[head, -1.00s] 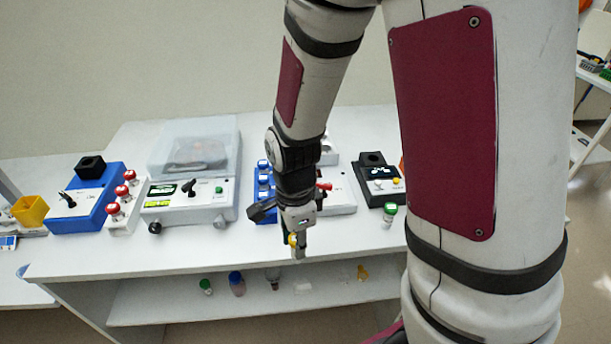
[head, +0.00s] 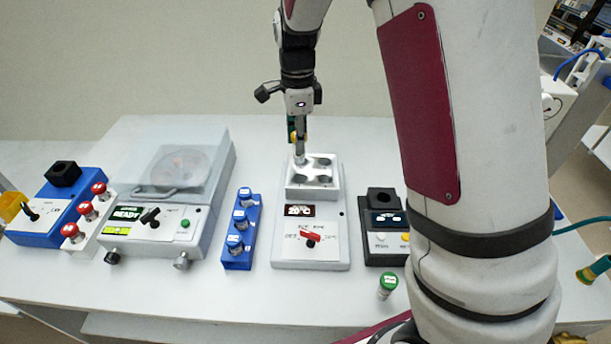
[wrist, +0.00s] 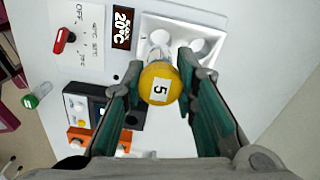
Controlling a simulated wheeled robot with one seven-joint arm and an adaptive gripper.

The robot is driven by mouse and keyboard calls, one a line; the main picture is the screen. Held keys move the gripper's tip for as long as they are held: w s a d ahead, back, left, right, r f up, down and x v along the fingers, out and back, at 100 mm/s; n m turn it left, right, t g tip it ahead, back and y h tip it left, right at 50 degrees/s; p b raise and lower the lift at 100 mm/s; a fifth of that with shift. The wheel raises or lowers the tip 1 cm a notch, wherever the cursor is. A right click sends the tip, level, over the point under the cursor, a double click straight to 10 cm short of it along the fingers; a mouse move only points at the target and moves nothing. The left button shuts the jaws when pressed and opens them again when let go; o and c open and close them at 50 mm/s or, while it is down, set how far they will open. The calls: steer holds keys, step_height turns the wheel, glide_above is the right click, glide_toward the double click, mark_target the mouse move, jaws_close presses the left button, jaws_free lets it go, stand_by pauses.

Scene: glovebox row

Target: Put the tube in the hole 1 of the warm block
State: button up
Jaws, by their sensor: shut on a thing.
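The tube has a yellow cap marked 5 (wrist: 158,84) in the wrist view. My gripper (wrist: 161,72) is shut on it, with a teal-padded finger on each side of the cap. In the head view my gripper (head: 299,137) is above the back of the warm block (head: 310,235), a white unit with a 20°C display and a red knob. The block's raised top has several round holes (head: 322,178). The tube hangs over the left part of that top. Whether its lower end is inside a hole, I cannot tell.
A blue rack (head: 239,245) with blue-capped tubes stands left of the block. A dark device (head: 385,222) stands to the right, with a green-capped tube (head: 388,284) in front. A lidded machine (head: 160,205) and a rack of red-capped tubes (head: 88,212) are farther left.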

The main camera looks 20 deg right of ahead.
step_height(320, 180, down, 10)
steer(key=shift+r+p, duration=0.2)
steer(key=shift+p, duration=0.35)
steer(key=shift+f, duration=0.1)
steer(key=o, duration=1)
